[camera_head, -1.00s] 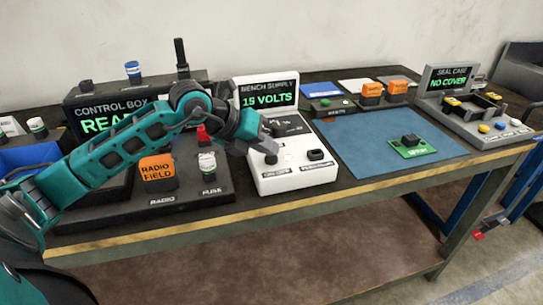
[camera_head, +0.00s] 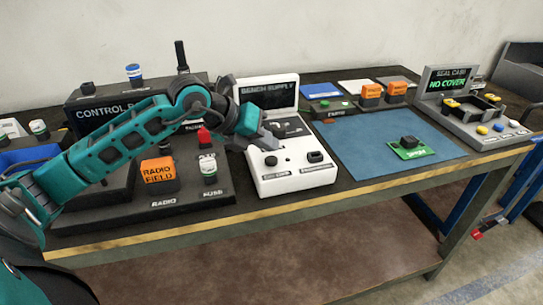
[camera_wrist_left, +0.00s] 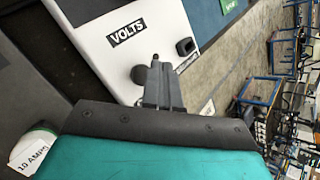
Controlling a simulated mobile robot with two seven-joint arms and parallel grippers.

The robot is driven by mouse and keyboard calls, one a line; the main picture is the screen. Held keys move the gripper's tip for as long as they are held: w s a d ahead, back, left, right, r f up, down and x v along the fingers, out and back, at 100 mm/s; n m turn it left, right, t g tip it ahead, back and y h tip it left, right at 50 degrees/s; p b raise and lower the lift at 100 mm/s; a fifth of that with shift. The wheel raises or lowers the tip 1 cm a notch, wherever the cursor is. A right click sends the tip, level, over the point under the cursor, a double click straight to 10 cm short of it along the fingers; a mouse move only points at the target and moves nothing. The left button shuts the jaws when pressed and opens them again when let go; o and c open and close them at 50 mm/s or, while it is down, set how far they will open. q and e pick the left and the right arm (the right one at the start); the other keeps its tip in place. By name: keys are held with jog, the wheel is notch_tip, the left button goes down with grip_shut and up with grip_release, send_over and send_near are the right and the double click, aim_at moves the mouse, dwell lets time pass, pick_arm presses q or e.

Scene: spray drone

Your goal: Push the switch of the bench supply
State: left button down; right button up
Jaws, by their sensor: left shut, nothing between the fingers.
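The white bench supply (camera_head: 297,178) stands near the front edge of the bench, and its dark display (camera_head: 268,96) shows no reading. A black switch (camera_head: 316,157) sits at the right of its sloped front; it also shows in the left wrist view (camera_wrist_left: 185,46). A round black knob (camera_head: 271,160) sits at the left. My left gripper (camera_head: 266,143) is shut and empty over the left part of the supply, near the knob and left of the switch. In the left wrist view its fingertips (camera_wrist_left: 155,62) lie beside the knob (camera_wrist_left: 138,74). I cannot tell whether they touch the supply.
The control box (camera_head: 120,108) and a black panel with an orange radio block (camera_head: 159,172) and a fuse (camera_head: 208,166) lie left, partly behind my left arm. Right are a blue mat (camera_head: 380,165) with a green board (camera_head: 412,150) and the seal case (camera_head: 480,125).

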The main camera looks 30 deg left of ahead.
aim_at(266, 160)
pick_arm(q)
notch_tip(266, 160, up, 5)
jog(key=p, duration=0.3)
jog(key=shift+r, duration=0.2)
